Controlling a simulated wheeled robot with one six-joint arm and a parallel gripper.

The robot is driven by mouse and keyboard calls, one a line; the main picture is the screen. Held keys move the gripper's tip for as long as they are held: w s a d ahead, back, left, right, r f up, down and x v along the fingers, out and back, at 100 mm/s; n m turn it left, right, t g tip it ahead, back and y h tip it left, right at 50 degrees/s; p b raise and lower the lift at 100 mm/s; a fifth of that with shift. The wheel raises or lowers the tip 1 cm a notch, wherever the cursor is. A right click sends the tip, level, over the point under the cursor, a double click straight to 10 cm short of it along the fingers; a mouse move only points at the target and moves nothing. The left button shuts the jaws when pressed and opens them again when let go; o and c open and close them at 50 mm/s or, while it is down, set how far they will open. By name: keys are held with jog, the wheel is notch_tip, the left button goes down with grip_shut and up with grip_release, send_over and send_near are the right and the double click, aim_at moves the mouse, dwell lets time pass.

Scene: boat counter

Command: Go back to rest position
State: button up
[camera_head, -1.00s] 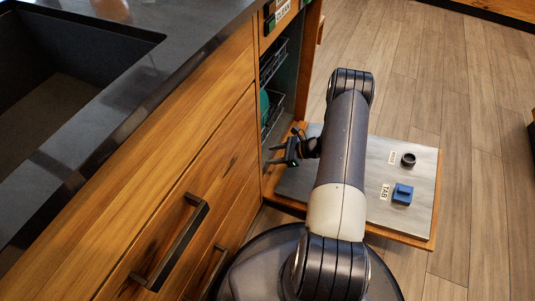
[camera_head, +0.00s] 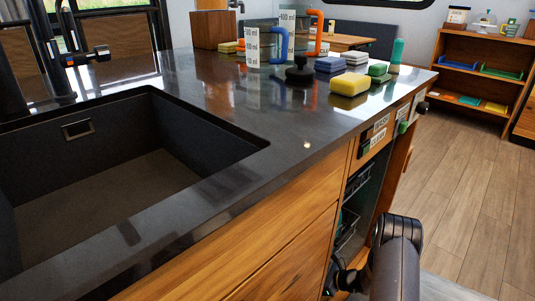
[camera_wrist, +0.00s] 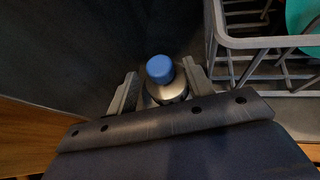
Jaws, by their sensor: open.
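My gripper (camera_wrist: 159,78) is in the wrist view with its two fingers spread apart. A blue-topped, metallic round object (camera_wrist: 160,69) shows between the fingers, and I cannot tell whether they touch it. In the head view my arm reaches up from the bottom right. A dark part of my gripper (camera_head: 341,275) shows beside the open dishwasher compartment, mostly cut off or hidden by the arm.
A grey rack (camera_wrist: 262,43) with a teal dish (camera_wrist: 303,22) is right of my gripper. The counter (camera_head: 225,95) carries a sink (camera_head: 125,165), sponges (camera_head: 350,84) and measuring jugs (camera_head: 262,50). A shelf (camera_head: 487,68) stands at the back right, with free wooden floor before it.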

jog(key=shift+f+b+x, duration=0.2)
jog(key=shift+b+x, duration=0.2)
jog(key=shift+x, duration=0.65)
jog(key=shift+s+d+r+p, duration=0.15)
jog(key=shift+r+p, duration=0.4)
jog(key=shift+r, duration=0.4)
jog(key=shift+w+d+r+p, duration=0.15)
jog(key=shift+r+p, duration=0.4)
jog(key=shift+r, duration=0.35)
jog(key=shift+s, duration=0.1)
jog(key=shift+f, duration=0.1)
